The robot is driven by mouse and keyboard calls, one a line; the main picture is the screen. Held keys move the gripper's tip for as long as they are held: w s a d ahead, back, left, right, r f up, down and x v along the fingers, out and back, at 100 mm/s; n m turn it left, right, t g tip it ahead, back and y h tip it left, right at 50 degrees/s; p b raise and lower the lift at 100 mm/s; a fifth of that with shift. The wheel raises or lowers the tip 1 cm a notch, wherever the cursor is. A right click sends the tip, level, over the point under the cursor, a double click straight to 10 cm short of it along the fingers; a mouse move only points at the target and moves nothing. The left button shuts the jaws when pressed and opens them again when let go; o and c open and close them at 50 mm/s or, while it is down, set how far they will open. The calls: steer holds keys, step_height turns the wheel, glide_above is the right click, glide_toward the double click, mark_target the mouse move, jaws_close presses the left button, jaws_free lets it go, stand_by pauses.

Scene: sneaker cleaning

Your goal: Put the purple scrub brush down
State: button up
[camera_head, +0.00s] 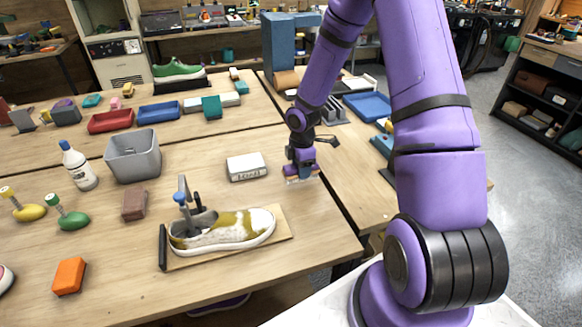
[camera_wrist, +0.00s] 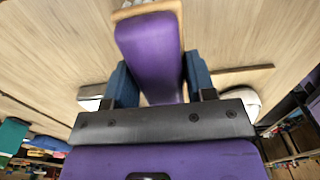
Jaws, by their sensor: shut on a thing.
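The purple scrub brush (camera_wrist: 150,48) fills the space between the two blue fingers of my gripper (camera_wrist: 157,85) in the wrist view. A pale tan edge shows around its far end. In the head view my gripper (camera_head: 301,172) points down near the right edge of the wooden table, to the right of the white box with a display. The brush (camera_head: 289,172) is partly visible there at the fingertips, low over the table. I cannot tell whether its underside touches the tabletop.
A sneaker (camera_head: 222,230) sits on a wooden board left of and nearer than the gripper. The white box (camera_head: 246,167) is close on the left. A grey bin (camera_head: 133,157) and a white bottle (camera_head: 78,166) stand further left. Bare tabletop (camera_head: 315,225) lies in front of the gripper.

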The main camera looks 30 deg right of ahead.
steer(key=w, duration=0.6)
steer(key=shift+w+f, duration=0.1)
steer(key=shift+f, duration=1.95)
steer(key=o, duration=0.9)
steer(key=shift+f, duration=0.1)
